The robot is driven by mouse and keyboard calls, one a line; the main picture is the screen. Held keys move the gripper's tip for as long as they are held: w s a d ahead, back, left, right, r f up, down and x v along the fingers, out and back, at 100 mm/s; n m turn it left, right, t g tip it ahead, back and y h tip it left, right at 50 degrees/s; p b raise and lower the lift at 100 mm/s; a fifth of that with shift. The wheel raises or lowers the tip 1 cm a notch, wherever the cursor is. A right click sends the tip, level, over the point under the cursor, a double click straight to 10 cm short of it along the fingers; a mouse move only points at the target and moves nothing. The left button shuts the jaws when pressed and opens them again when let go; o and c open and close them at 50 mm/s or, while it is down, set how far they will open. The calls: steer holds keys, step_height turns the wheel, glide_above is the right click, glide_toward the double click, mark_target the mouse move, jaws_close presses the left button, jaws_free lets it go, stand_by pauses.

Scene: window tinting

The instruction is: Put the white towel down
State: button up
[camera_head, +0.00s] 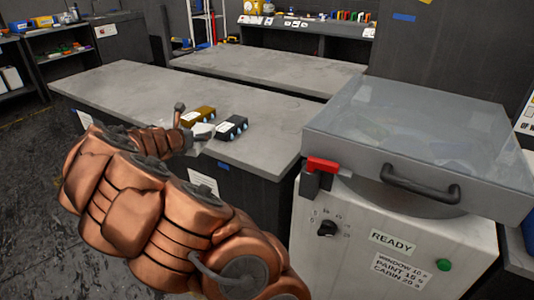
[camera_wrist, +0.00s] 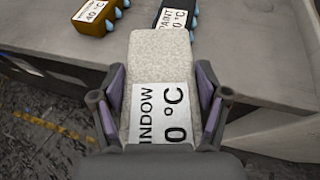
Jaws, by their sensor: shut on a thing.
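The white towel (camera_wrist: 158,60) is a pale speckled block with a label reading "INDOW" and "0 °C". My gripper (camera_wrist: 160,95) is shut on it, with a purple-padded finger on each side. In the head view the towel (camera_head: 203,131) shows small at my gripper (camera_head: 190,134), by the near edge of the grey counter (camera_head: 120,85). The towel's far end overlaps the counter top in the wrist view, its near end lies past the edge. I cannot tell whether it touches the counter.
On the counter, a yellow-brown labelled block (camera_head: 198,115) and a dark block labelled "PAINT" (camera_head: 232,127) lie just beyond the towel. A machine with a clear lid (camera_head: 420,125) and a "READY" sign stands at the right. The counter's left part is clear.

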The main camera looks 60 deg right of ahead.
steer(key=s+d+f+m+g+b, duration=0.1)
steer(key=s+d+m+g+b, duration=0.2)
steer(key=s+d, duration=0.4)
steer(key=g, duration=0.1)
glide_above(267, 146)
steer(key=shift+d+f+h, duration=0.15)
steer(key=shift+f+h, duration=0.15)
steer(key=shift+f, duration=2.3)
steer(key=shift+f+b, duration=0.1)
steer(key=shift+b, duration=0.2)
steer(key=o, duration=1.2)
steer(key=shift+o, duration=0.2)
